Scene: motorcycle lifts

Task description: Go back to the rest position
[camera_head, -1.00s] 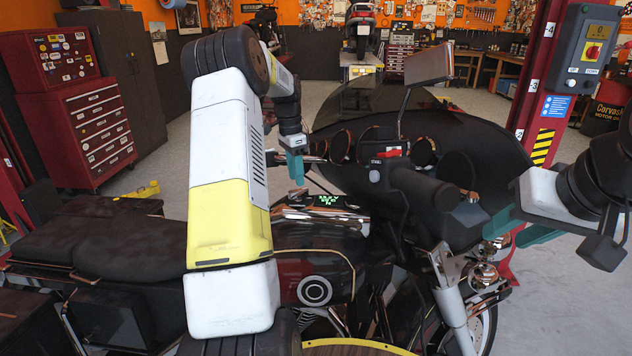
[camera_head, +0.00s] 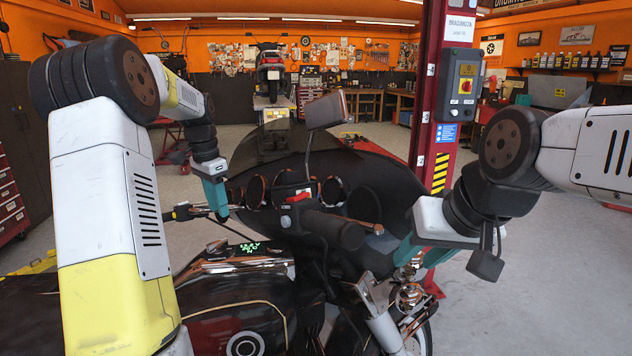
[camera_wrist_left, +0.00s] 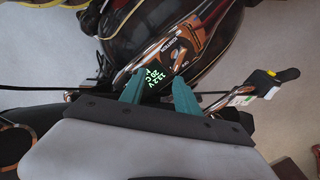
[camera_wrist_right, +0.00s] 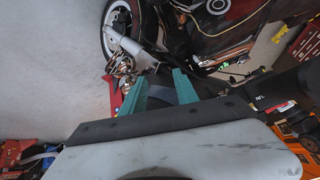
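My left gripper (camera_head: 216,200) hangs above the motorcycle's tank area, left of the handlebar controls. In the left wrist view its two teal fingers (camera_wrist_left: 158,95) stand apart with nothing between them, and the lit green display (camera_wrist_left: 152,75) lies beyond. My right gripper (camera_head: 402,255) is at the right side of the motorcycle's front, near the chrome lamps (camera_head: 408,295). In the right wrist view its teal fingers (camera_wrist_right: 160,88) are also apart and empty. The dark motorcycle (camera_head: 375,190) stands upright; whether the right fingers touch it I cannot tell.
A red lift post (camera_head: 440,130) with a control box (camera_head: 462,85) stands behind the right gripper. A mirror (camera_head: 326,111) rises above the windshield. Another motorcycle (camera_head: 270,65) stands at the back. Grey floor (camera_head: 540,270) is open at right.

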